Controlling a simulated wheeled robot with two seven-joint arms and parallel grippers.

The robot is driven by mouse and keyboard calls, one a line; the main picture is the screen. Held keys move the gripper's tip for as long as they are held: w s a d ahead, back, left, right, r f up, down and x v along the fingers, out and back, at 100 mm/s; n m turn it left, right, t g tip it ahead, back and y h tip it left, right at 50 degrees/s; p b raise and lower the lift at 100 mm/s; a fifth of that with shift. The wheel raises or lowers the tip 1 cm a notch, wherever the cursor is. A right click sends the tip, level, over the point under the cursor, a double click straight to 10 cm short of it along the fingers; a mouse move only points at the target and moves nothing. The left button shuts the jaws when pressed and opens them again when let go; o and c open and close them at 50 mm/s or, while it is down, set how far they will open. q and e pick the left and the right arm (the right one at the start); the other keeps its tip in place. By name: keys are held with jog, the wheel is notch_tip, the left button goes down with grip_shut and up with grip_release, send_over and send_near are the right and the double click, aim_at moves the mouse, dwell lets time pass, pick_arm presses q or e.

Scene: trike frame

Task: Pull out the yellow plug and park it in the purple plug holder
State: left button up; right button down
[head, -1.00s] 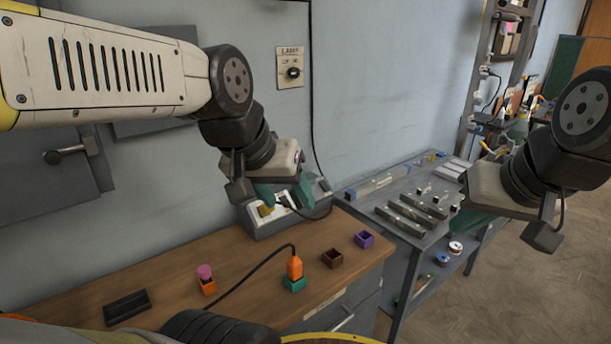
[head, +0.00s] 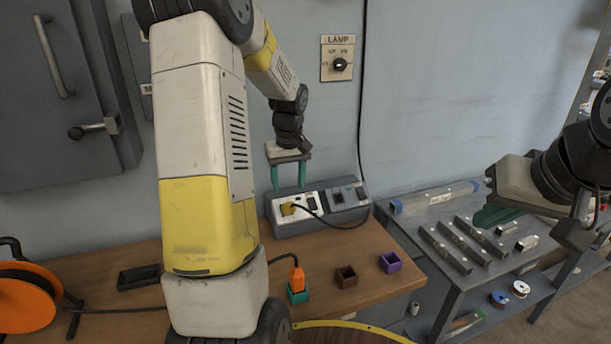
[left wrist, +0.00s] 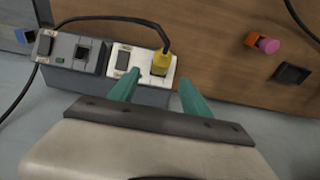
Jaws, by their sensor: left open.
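The yellow plug (head: 289,208) sits in a white socket plate on the grey socket box (head: 290,229), with a black cable running from it. It also shows in the left wrist view (left wrist: 160,63). My left gripper (head: 290,188) is open and empty above the box, its green fingers pointing down. In the left wrist view its fingertips (left wrist: 155,84) are just short of the plug and apart from it. The purple plug holder (head: 390,263) stands empty near the bench's right end. My right gripper (head: 490,215) is at the right; its jaw gap is not clear.
An orange plug (head: 297,279) stands in a teal holder (head: 298,295). A brown holder (head: 346,277) stands empty between it and the purple one. A pink plug (left wrist: 268,45) is in an orange holder. A black tray (head: 139,277) and orange cable reel (head: 25,297) are at left.

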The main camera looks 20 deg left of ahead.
aim_at(292, 205)
pick_arm(q)
jog(key=shift+w+a+f, duration=0.15)
jog(key=shift+a+f, duration=0.05)
jog(key=shift+f, duration=0.55)
jog(key=f, duration=0.6)
jog(key=shift+w+a+f, duration=0.2)
jog(key=shift+w+f, duration=0.15)
jog(key=shift+f, duration=0.05)
grip_shut()
jog(key=shift+s+d+r, duration=0.4)
jog(key=shift+s+r, duration=0.1)
jog(key=shift+r, duration=0.15)
jog(key=shift+s+d+r, duration=0.35)
jog(key=shift+s+r, duration=0.2)
jog(key=shift+r, duration=0.1)
jog(key=shift+s+d+r, duration=0.4)
jog(key=shift+s+r, duration=0.1)
jog(key=shift+r, duration=0.15)
